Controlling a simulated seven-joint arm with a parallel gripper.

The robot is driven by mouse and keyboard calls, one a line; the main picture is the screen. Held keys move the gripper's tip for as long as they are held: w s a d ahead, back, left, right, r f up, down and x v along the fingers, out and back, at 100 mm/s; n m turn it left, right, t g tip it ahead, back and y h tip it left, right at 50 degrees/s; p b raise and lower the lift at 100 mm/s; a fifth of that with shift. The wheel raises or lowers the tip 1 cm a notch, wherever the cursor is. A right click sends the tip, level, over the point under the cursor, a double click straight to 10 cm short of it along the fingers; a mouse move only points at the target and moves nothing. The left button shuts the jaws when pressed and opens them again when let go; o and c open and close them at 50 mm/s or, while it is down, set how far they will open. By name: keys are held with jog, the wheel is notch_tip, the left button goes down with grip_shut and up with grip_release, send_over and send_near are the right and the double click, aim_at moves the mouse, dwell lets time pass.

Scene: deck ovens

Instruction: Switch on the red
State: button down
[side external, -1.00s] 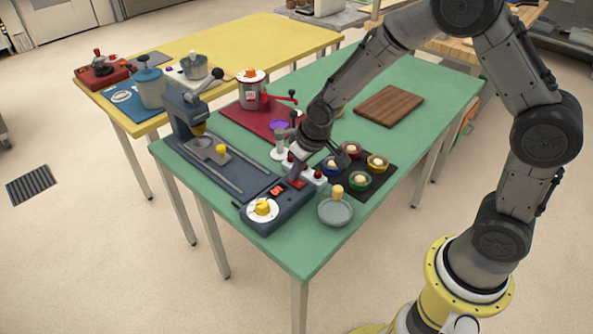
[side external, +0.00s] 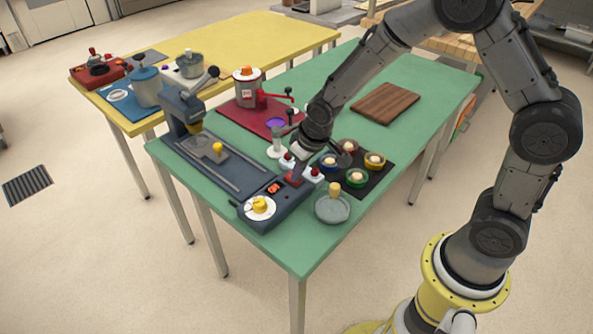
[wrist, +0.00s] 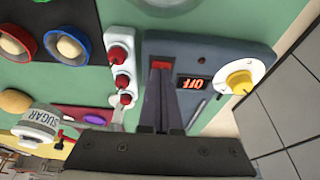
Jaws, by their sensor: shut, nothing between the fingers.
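The red switch (wrist: 163,62) sits on the dark blue-grey control panel (wrist: 207,55), beside a small display (wrist: 196,83) that reads OFF. My gripper also shows in the side external view (side external: 299,174), pointing down at the panel.
A white strip with red buttons (wrist: 122,62) stands close beside the panel. A yellow knob (wrist: 240,84) on a white dial is on the other side of the display. Colored bowls (side external: 357,178) and a grey dish (side external: 332,209) are nearby. A cutting board (side external: 386,103) lies farther back.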

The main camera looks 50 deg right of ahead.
jog(key=shift+s+f, duration=0.1)
jog(key=v, duration=1.4)
jog(key=shift+s, duration=0.3)
jog(key=shift+w+t, duration=0.3)
jog(key=shift+w, duration=0.45)
jog(key=x, duration=1.3)
jog(key=shift+w+f, duration=0.15)
jog(key=shift+f, duration=0.25)
